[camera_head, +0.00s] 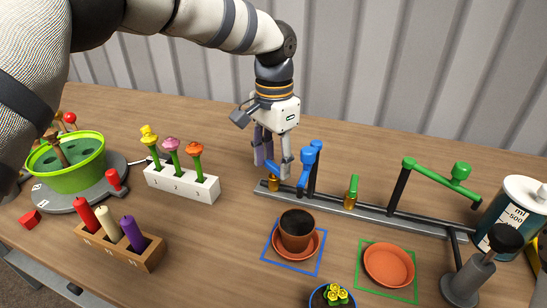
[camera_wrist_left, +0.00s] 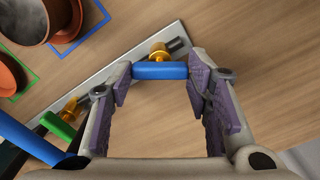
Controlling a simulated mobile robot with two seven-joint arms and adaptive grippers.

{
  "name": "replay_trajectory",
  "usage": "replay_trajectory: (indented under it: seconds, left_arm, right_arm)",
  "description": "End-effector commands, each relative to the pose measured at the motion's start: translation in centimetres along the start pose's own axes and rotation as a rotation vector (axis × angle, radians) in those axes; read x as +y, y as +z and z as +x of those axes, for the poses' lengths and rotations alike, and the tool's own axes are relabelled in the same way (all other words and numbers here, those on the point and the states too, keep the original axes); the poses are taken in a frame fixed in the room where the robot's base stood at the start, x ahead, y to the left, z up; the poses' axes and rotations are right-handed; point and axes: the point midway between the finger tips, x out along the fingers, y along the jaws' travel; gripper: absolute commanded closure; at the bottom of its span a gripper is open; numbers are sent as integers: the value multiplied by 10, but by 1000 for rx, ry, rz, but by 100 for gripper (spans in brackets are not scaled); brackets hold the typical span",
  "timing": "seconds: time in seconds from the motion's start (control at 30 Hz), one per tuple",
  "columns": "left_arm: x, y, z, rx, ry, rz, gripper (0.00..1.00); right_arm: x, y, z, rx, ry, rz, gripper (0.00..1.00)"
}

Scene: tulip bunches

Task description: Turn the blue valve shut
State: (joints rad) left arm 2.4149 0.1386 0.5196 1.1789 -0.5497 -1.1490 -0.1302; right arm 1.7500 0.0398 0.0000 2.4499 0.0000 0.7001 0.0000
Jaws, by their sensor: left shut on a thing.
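The blue valve shows in the left wrist view as a short blue handle (camera_wrist_left: 160,71) on a brass body (camera_wrist_left: 158,52), mounted on a grey rail (camera_wrist_left: 105,75). My left gripper (camera_head: 272,167) reaches down over it from above. In the left wrist view its two purple-padded fingers (camera_wrist_left: 160,78) stand at the two ends of the handle, shut on it lengthwise. My right gripper is not in view.
A blue spout (camera_head: 309,155) on a dark post stands close right of the gripper. A green valve (camera_head: 352,187) and green spout (camera_head: 435,167) are farther right. A potted cup (camera_head: 297,227) on a saucer stands in front. A white flower rack (camera_head: 180,182) is left.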

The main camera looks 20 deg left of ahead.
Motion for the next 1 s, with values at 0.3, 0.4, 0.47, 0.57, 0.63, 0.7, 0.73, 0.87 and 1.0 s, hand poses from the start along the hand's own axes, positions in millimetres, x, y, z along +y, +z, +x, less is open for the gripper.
replay_trajectory:
  seconds: [0.3, 0.4, 0.47, 0.57, 0.63, 0.7, 0.73, 0.87, 1.0]
  left_arm:
    - [0, 0, 1, -2, 0, 299, 83]
    - [0, 0, 1, -3, 1, 395, 83]
    - [0, 0, 1, -3, 1, 451, 83]
    - [0, 0, 1, -3, 2, 544, 83]
    - [0, 0, 1, -3, 2, 605, 83]
    - [0, 0, 2, -3, 3, 664, 83]
    - [0, 0, 2, -3, 3, 687, 83]
    - [0, 0, 2, -3, 3, 781, 83]
    - [0, 1, 2, -3, 3, 862, 83]
  right_arm:
    - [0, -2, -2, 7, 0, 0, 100]
    - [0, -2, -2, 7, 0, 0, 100]
    - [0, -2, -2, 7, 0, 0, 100]
    - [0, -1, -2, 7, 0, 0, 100]
    - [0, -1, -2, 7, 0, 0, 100]
    - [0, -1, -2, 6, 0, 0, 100]
    - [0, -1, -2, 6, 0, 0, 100]
    - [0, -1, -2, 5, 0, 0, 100]
    - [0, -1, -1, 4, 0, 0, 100]
